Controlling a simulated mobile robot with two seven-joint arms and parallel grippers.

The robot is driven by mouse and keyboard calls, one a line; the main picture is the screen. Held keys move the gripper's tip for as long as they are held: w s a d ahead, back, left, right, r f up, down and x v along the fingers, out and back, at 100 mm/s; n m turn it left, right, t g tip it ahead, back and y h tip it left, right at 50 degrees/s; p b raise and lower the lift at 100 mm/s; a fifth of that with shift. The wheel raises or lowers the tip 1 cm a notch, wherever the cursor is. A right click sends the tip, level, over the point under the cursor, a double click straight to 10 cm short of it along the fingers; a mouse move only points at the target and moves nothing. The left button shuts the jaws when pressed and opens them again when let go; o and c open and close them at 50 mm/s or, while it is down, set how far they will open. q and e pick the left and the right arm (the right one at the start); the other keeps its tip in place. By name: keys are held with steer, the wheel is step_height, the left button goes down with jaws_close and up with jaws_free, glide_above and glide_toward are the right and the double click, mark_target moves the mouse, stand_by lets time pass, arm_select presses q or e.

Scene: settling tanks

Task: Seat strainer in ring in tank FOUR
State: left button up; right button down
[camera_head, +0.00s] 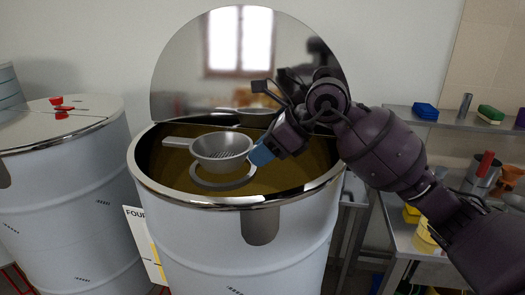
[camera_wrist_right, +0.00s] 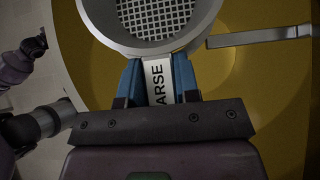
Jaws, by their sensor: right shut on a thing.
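The grey strainer (camera_head: 221,148), a round bowl with a mesh bottom, is held above the liquid inside tank FOUR (camera_head: 300,235). My right gripper (camera_head: 262,153) is shut on its handle, which shows between the blue fingers in the right wrist view, lettered "ARSE" at its visible end. A flat bar (camera_head: 178,142) reaches left from the strainer's rim. The grey ring (camera_head: 222,186) lies below the strainer; the two look apart, and the bowl hides the ring's far part. In the right wrist view, what looks like my left gripper (camera_wrist_right: 35,45) is small and dark at the left edge.
The mirror-like lid (camera_head: 200,85) stands upright behind the tank's opening. A second tank (camera_head: 65,170) with a closed top and red fittings stands at left. A metal bench (camera_head: 455,125) with coloured blocks and tools is at right. The tank's rim (camera_head: 160,190) surrounds the strainer.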

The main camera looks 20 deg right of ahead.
mark_target(256, 171)
steer(key=shift+f+b, duration=1.2)
steer(key=shift+f, duration=0.5)
steer(key=c, duration=0.8)
jaws_free()
steer(key=shift+s, duration=0.1)
steer(key=v, duration=1.1)
